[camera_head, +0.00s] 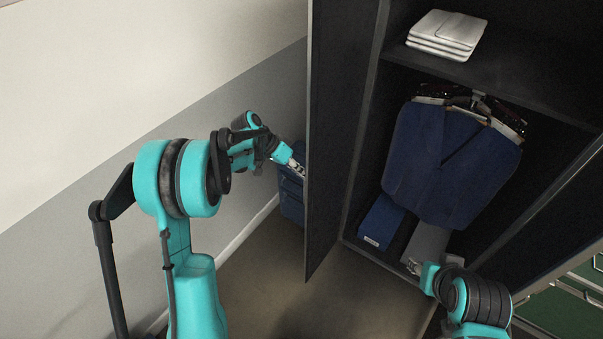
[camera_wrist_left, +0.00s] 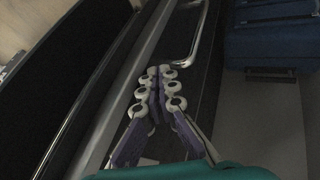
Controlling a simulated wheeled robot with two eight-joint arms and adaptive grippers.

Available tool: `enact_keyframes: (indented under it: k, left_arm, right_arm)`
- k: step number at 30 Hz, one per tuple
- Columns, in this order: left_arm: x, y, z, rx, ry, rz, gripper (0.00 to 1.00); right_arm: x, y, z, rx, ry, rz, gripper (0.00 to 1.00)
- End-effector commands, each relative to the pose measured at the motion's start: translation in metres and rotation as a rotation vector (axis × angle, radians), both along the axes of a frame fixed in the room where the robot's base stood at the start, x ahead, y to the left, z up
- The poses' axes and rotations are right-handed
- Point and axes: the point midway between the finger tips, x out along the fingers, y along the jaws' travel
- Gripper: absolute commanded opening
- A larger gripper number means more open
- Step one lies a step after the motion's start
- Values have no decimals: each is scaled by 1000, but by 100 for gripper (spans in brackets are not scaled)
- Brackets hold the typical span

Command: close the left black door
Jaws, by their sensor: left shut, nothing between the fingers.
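The left black door (camera_head: 335,120) stands open, swung out from the wardrobe, in the middle of the head view. My left gripper (camera_head: 298,170) is at the door's outer side, by its free edge; its tips are close to the door, and contact cannot be told. In the left wrist view my left gripper (camera_wrist_left: 160,74) is shut and empty, its fingertips just below a bent metal handle (camera_wrist_left: 197,38). My right gripper (camera_head: 413,266) is low in front of the wardrobe's bottom; its fingers are too small to judge.
The wardrobe holds folded white cloths (camera_head: 447,33), a hanging blue jacket (camera_head: 450,165) and a blue box (camera_head: 381,222). Blue drawers (camera_head: 291,196) stand behind the door by the wall, and also show in the wrist view (camera_wrist_left: 275,40). Floor (camera_head: 300,300) before the door is clear.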

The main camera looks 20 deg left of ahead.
Motion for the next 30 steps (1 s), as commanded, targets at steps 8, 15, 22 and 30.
enact_keyframes:
  k: [8, 15, 22, 30]
  left_arm:
    - [-7, -13, 0, 0, 0, 45, 0]
    - [-26, -54, 0, 0, -2, 185, 0]
    - [-39, -115, 0, 0, -3, 390, 0]
    - [-36, -189, 0, -1, -1, 397, 0]
  right_arm:
    - [0, 0, 0, 0, 0, 0, 40]
    - [0, 0, -1, 0, 0, 0, 40]
    - [0, 0, -2, 0, 0, 0, 40]
    - [0, 0, -3, 0, 0, 0, 40]
